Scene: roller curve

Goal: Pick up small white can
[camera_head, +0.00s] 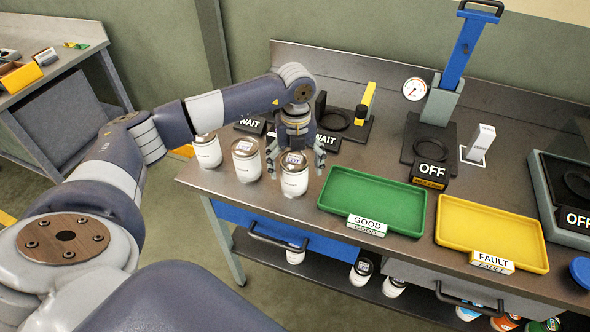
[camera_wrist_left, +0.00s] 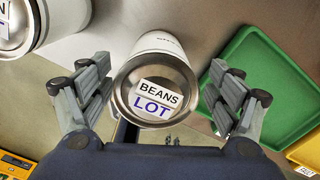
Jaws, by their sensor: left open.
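Three small white cans stand near the front left edge of the steel workbench (camera_head: 272,200): a left can (camera_head: 208,152), a middle can (camera_head: 246,162) and a right can (camera_head: 294,180). My left gripper (camera_head: 296,168) is open and points down over the right can. In the left wrist view this can (camera_wrist_left: 158,45) shows its metal lid with a label reading BEANS LOT. It lies between the two spread fingers of my left gripper (camera_wrist_left: 160,98), with gaps on both sides. Another can (camera_wrist_left: 50,22) shows at the upper left there. My right gripper is not in view.
The green GOOD tray (camera_head: 345,209) lies close to the right of the can. The yellow FAULT tray (camera_head: 462,234) is further right. More cans (camera_head: 362,270) sit on the shelf below.

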